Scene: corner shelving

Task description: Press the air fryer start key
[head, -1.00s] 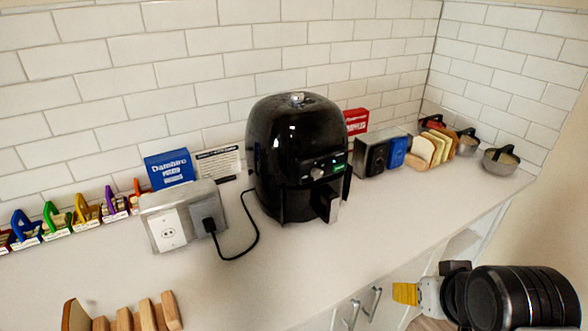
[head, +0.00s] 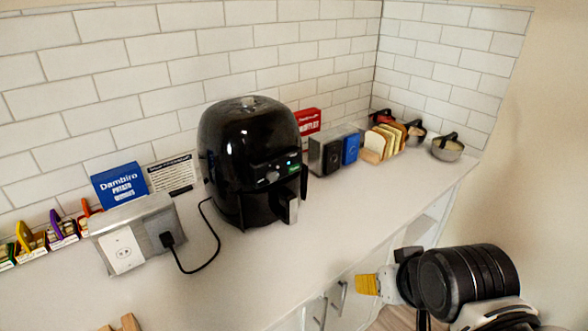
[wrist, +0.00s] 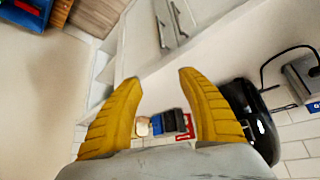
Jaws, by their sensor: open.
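A glossy black air fryer (head: 250,160) stands upright on the counter against the tiled wall. Its front has a knob and a small green-lit display (head: 292,168) above the drawer handle; a separate start key is too small to make out. In the wrist view, the air fryer (wrist: 238,98) is at the right, partly behind a finger. My gripper (head: 365,284) is low at the right in the head view, in front of the counter edge and apart from the fryer. In the wrist view its two yellow fingers (wrist: 158,80) are spread with nothing between them.
A metal outlet box (head: 123,250) with the black cord (head: 205,262) is left of the fryer. A toaster (head: 328,152), bread slices (head: 383,141) and bowls (head: 447,148) are to its right. Cabinet handles (head: 342,297) are below the edge. The counter before the fryer is clear.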

